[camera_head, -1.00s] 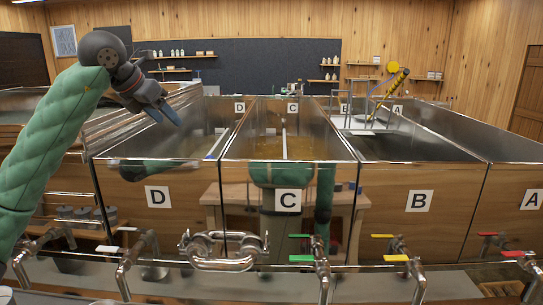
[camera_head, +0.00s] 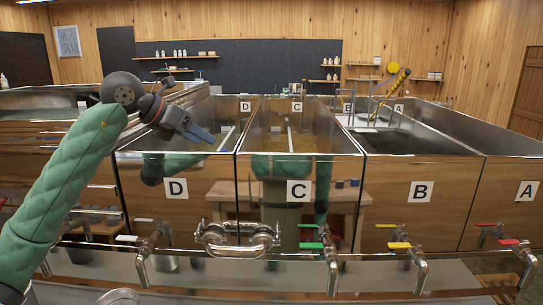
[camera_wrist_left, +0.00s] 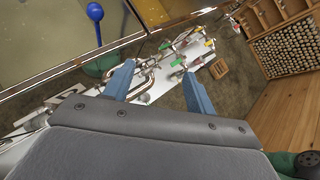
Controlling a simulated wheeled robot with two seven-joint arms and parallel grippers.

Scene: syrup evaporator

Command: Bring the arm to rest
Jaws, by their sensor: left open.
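My left arm (camera_head: 70,170), in a green padded sleeve, rises from the lower left in the head view. Its left gripper (camera_head: 205,135) is raised near the front of the pan marked D (camera_head: 176,188), its blue fingers pointing right and slightly down. In the left wrist view the two blue fingers (camera_wrist_left: 158,88) stand apart with nothing between them, so the gripper is open and empty. My right gripper is in neither view.
Steel pans marked C (camera_head: 299,191), B (camera_head: 421,191) and A (camera_head: 527,191) stand in a row to the right. Valves with coloured handles, such as a yellow one (camera_head: 399,245), run along the front. A blue-knobbed stick (camera_wrist_left: 95,12) shows in the left wrist view.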

